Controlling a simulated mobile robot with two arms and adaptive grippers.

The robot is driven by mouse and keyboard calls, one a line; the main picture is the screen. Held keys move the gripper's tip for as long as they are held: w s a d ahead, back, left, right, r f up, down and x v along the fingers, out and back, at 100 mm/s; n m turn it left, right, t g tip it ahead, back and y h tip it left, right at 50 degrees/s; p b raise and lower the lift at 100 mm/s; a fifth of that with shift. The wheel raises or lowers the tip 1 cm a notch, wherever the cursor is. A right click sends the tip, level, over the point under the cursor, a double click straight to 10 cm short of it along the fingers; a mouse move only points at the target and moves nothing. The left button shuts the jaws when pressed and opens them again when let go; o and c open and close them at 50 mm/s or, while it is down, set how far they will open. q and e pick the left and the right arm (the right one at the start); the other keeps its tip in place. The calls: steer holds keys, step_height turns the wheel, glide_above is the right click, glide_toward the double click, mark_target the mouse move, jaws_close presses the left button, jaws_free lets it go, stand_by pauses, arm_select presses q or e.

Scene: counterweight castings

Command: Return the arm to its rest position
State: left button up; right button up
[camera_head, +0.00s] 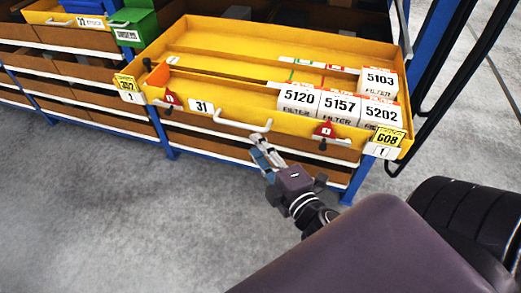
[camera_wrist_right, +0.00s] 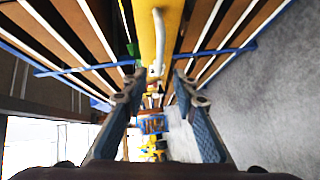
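My right gripper (camera_head: 262,152) is in front of the yellow drawer, just below the right end of its white handle (camera_head: 240,126). In the right wrist view the two fingers of this gripper (camera_wrist_right: 156,82) are spread apart with nothing between them. The handle (camera_wrist_right: 222,50) shows beyond the fingertips; I cannot tell the exact gap to it. The yellow drawer (camera_head: 222,62) is pulled out and holds white boxes marked 5120 (camera_head: 298,98), 5157 (camera_head: 340,105), 5202 (camera_head: 381,112) and 5103 (camera_head: 379,82). My left gripper is not in view.
Shelf rows with brown bins (camera_head: 110,120) and a blue frame (camera_head: 168,152) stand below and left of the drawer. A green bin (camera_head: 135,25) and a blue bin (camera_head: 90,6) are at the upper left. The grey floor (camera_head: 90,220) in front is clear.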

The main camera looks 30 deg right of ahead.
steer(key=shift+s, duration=0.45)
steer(key=s+f+m+g, duration=0.2)
steer(key=s+f+g, duration=0.1)
steer(key=f, duration=1.1)
steer(key=s+f+m+g+b, duration=0.1)
steer(key=s+f+m+g, duration=0.15)
steer(key=f, duration=1.15)
steer(key=s+f+m+g, duration=0.2)
steer(key=s+f+g, duration=0.15)
steer(key=f, duration=0.95)
steer(key=s+f+m+g, duration=0.3)
steer(key=s+f, duration=0.7)
steer(key=s, duration=0.2)
steer(key=s+a+f+m+g+y+b, duration=0.1)
steer(key=s+f+m+g, duration=0.2)
steer(key=s+f, duration=0.7)
steer(key=s, duration=0.3)
steer(key=shift+s+a+f+m, duration=0.15)
steer(key=shift+s+f+m, duration=0.05)
steer(key=shift+f+m, duration=0.2)
